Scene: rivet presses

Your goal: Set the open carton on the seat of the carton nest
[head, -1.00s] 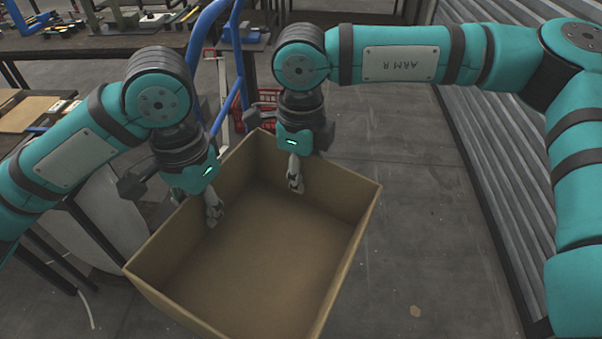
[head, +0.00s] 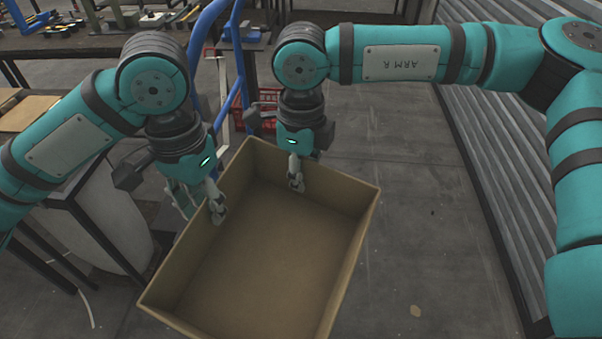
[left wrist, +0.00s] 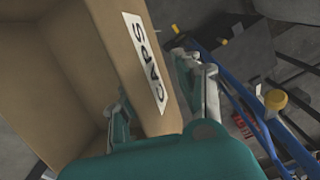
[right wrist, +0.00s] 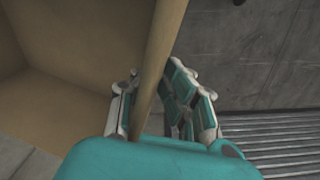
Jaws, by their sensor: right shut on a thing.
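The open carton (head: 265,250) is a brown, empty box with its open top facing up, held tilted in front of me in the head view. Its outer wall bears a "CAPS" label (left wrist: 146,62) in the left wrist view. My right gripper (head: 296,172) is shut on the carton's far wall, one finger inside; the right wrist view shows the wall between its fingers (right wrist: 150,105). My left gripper (head: 202,203) is open at the left wall, one finger inside and one outside, the wall between them. I cannot make out the carton nest.
A blue tubular frame (head: 207,55) and a red crate (head: 266,105) stand beyond the carton. A workbench with tools (head: 120,38) is at the back left. A ribbed grey surface (head: 500,160) lies on the right. Bare floor (head: 410,220) shows right of the carton.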

